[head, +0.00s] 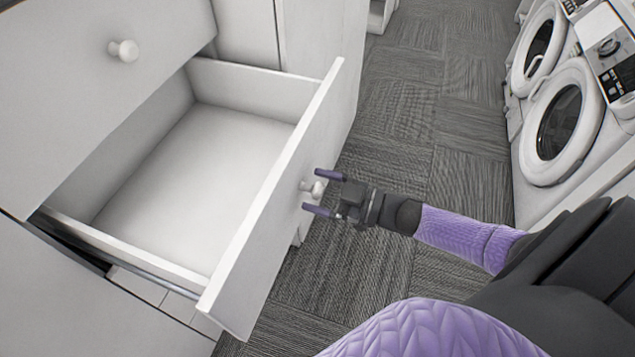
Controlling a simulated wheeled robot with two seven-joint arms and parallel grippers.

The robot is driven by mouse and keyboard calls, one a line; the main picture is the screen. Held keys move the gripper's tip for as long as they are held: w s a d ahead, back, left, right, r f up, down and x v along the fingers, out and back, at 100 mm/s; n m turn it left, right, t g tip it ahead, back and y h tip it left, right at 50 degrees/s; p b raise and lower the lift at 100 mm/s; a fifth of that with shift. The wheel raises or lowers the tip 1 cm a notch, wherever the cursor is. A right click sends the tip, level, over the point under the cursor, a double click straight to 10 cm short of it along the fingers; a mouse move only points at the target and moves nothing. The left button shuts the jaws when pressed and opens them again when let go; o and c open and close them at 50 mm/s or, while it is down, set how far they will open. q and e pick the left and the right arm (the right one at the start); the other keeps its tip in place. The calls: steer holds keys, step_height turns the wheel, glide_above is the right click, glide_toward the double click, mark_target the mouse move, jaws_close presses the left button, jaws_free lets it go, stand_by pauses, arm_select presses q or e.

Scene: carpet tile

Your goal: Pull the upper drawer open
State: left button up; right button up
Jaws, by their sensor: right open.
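A white drawer (268,215) stands pulled far out of the white cabinet, and its inside is empty. A round knob (309,187) sits on the outer face of its front. My right gripper (314,191) is open, with one purple finger on each side of this knob. I cannot tell whether either finger touches it. Above the open drawer is a closed white front (75,85) with its own round knob (123,50). My left gripper is not in view.
White front-loading machines with round doors (563,122) stand along the right side. Grey carpet tile (430,100) lies clear between them and the cabinet. Another white cabinet panel (318,50) stands behind the drawer.

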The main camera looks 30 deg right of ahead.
steer(key=v, duration=0.9)
steer(key=shift+s+d+f, duration=0.1)
steer(key=shift+s+d, duration=0.05)
steer(key=s+f+m+g+h+b, duration=0.1)
steer(key=s+f+m+g+h, duration=0.3)
steer(key=f, duration=0.8)
steer(key=s+f+m+g+h+b, duration=0.1)
steer(key=s+f+m+g+h, duration=0.15)
steer(key=s+f+h, duration=0.75)
steer(key=s+a+f+m+g+y+b, duration=0.1)
steer(key=s+a+f+g+y, duration=0.1)
steer(key=s+a+f+g, duration=0.5)
steer(key=s+a+f, duration=0.2)
steer(key=s+f, duration=0.2)
steer(key=shift+s+y, duration=0.3)
steer(key=shift+y, duration=0.1)
